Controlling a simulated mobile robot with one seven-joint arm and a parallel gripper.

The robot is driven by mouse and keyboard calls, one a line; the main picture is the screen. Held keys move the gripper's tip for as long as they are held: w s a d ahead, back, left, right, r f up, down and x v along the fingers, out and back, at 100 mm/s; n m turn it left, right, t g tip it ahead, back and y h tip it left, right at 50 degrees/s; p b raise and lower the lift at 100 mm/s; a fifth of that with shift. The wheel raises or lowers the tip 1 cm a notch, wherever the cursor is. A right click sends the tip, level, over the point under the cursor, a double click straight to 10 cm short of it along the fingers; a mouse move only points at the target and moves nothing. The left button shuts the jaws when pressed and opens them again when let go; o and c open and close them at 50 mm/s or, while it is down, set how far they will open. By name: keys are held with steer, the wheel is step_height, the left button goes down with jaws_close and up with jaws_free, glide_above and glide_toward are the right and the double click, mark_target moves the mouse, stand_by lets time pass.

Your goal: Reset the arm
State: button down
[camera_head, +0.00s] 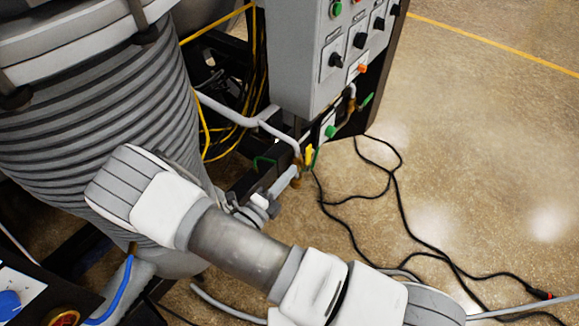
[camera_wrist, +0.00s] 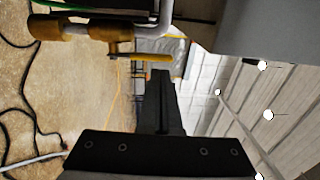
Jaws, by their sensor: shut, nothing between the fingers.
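My gripper (camera_wrist: 160,76) shows in the wrist view as dark fingers closed together, with nothing between them. Its tips point toward a brass valve fitting (camera_wrist: 103,32) with a yellow handle (camera_wrist: 140,56), which lies just beyond them in the picture; I cannot tell the gap. In the head view my white and grey arm crosses the lower middle, and the gripper's fingers are not clearly seen there. The yellow-handled valve (camera_head: 309,155) shows there beside the pipework, to the right of my arm.
A grey control cabinet (camera_head: 300,60) with knobs stands at the top middle. A large ribbed furnace body (camera_head: 90,130) fills the left. White pipes (camera_head: 225,108) and yellow cables run between them. Black cables (camera_head: 395,200) lie on the floor at right; otherwise that floor is open.

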steer(key=v, duration=0.9)
steer(key=shift+r, duration=0.3)
steer(key=s+d+r+m+g+y+p, duration=0.1)
steer(key=d+r+m+g+p, duration=0.1)
steer(key=d+r+m+g, duration=0.8)
steer(key=s+d+r+m+g+y+p, duration=0.15)
steer(key=d+r+m+g, duration=0.25)
steer(key=r+m, duration=0.75)
steer(key=s+d+r+m+t+y+p, duration=0.1)
steer(key=s+d+r+m+t+y, duration=0.1)
steer(key=s+r+m+y, duration=0.2)
steer(key=s+d+r+m+t+y+p, duration=0.1)
steer(key=r+m+y, duration=0.4)
steer(key=r+m, duration=0.6)
steer(key=shift+s+d+m+t+p, duration=0.4)
steer(key=shift+s+d+m+t, duration=0.55)
steer(key=shift+m, duration=3.9)
steer(key=shift+s+a+f, duration=0.1)
steer(key=shift+s+a, duration=0.15)
steer(key=shift+s, duration=0.2)
